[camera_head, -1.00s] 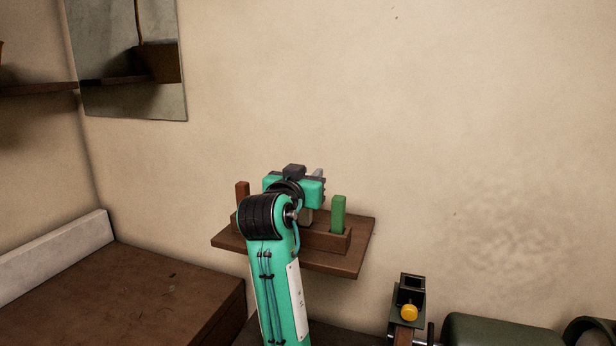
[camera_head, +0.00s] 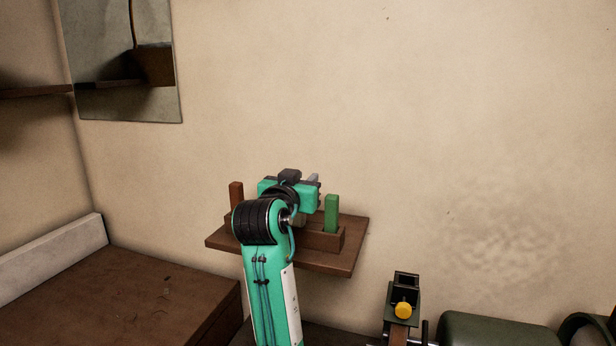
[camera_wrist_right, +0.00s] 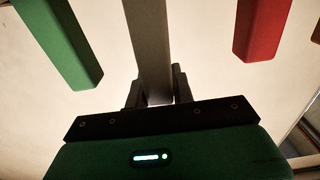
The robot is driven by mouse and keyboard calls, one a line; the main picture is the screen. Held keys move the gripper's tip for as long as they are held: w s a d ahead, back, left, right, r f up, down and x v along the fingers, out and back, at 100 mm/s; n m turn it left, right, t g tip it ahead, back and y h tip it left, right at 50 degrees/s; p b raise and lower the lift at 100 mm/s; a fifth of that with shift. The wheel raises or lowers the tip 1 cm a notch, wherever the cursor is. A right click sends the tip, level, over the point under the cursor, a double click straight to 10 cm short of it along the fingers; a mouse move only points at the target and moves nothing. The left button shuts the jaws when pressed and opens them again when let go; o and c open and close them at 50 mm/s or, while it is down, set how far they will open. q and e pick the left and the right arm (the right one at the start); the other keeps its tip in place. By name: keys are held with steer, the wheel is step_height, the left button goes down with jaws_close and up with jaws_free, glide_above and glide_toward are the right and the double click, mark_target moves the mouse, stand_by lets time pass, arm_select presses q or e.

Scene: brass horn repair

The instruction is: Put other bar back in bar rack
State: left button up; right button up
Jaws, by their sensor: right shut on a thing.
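The wooden bar rack (camera_head: 324,240) sits on a small wall shelf. A green bar (camera_head: 331,212) stands upright at its right end and a reddish-brown bar (camera_head: 236,194) at its left end. My right gripper (camera_head: 290,187) is over the middle of the rack, between those two bars. In the right wrist view its fingers (camera_wrist_right: 156,92) are shut on a grey bar (camera_wrist_right: 149,45). The green bar (camera_wrist_right: 62,45) and the red bar (camera_wrist_right: 262,28) flank it there. My arm hides the grey bar's lower end in the head view, so I cannot tell how it sits. My left gripper is out of view.
The wall shelf (camera_head: 345,263) has bare board to the right of the rack. A brown bench top (camera_head: 110,300) is at lower left. A dark fixture with a yellow knob (camera_head: 403,310) and a green machine body (camera_head: 490,330) are at lower right.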

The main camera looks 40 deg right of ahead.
mark_target(299, 221)
steer(key=shift+w+a+f+p, duration=0.15)
steer(key=shift+w+f+p, duration=0.2)
steer(key=shift+w, duration=0.35)
jaws_close()
steer(key=shift+w+r, duration=0.1)
steer(key=shift+r, duration=0.1)
steer(key=shift+s+r, duration=0.3)
steer(key=shift+r, duration=0.05)
steer(key=shift+w, duration=0.15)
steer(key=shift+s+p, duration=0.2)
steer(key=shift+p, duration=0.15)
steer(key=shift+f+b, duration=1.15)
steer(key=shift+f, duration=0.4)
